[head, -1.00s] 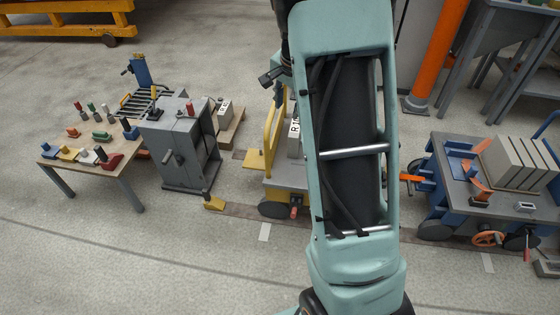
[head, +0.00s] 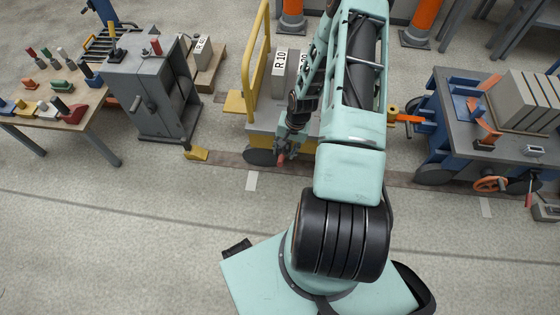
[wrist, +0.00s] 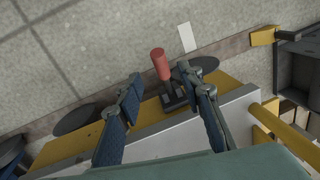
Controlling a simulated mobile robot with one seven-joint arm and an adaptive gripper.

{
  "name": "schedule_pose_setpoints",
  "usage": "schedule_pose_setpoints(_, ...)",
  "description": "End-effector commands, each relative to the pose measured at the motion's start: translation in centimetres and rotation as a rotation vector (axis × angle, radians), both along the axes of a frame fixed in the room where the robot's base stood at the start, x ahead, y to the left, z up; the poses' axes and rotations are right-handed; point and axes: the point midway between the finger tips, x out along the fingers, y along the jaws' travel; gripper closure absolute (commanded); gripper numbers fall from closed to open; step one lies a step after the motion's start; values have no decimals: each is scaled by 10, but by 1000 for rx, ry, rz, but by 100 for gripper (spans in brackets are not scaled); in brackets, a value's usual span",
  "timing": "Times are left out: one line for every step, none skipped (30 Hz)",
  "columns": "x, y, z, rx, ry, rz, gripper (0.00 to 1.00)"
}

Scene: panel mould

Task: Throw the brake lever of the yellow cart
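The yellow cart (head: 232,102) stands left of my arm in the head view, with a yellow push rail and grey blocks on it. Its brake lever has a red grip (head: 281,159), low on the cart's near side beside a dark wheel. In the wrist view the red grip (wrist: 160,63) rises from a dark bracket at the edge of the yellow body (wrist: 55,150). My gripper (wrist: 159,77) is open, with one finger on each side of the lever in the picture. I cannot tell whether either finger touches it. In the head view my gripper (head: 288,142) is partly hidden by my arm.
A grey cabinet (head: 145,95) and a table (head: 75,122) with coloured handles stand at the left. A blue cart (head: 455,140) with grey slabs stands at the right. A yellow floor block (head: 196,153) lies near the cabinet. The floor in front is clear.

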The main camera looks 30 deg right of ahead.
Motion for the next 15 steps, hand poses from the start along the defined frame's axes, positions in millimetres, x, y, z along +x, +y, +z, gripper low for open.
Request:
schedule_pose_setpoints(0, 2, -11, 0, 1, 1, 66)
schedule_pose_setpoints(1, 2, -16, 0, 1, 1, 66)
schedule_pose_setpoints(1, 4, -24, 1, 3, 1, 66)
schedule_pose_setpoints(2, 4, -30, 1, 3, 1, 66)
schedule_pose_setpoints(3, 5, -36, 0, 4, 0, 66)
schedule_pose_setpoints(4, 6, -44, 0, 4, 1, 66)
schedule_pose_setpoints(4, 7, -50, 0, 4, 1, 66)
schedule_pose_setpoints(5, 7, -56, 0, 3, 0, 66)
schedule_pose_setpoints(6, 8, -62, -1, 2, -1, 66)
schedule_pose_setpoints(6, 8, -67, -2, 3, -1, 66)
schedule_pose_setpoints(7, 9, -72, -2, 3, -1, 66)
schedule_pose_setpoints(8, 9, -77, -1, 1, -1, 66)
schedule_pose_setpoints(8, 10, -81, -2, 2, -1, 66)
schedule_pose_setpoints(8, 11, -84, -2, 3, -1, 66)
schedule_pose_setpoints(9, 11, -87, -2, 2, -1, 66)
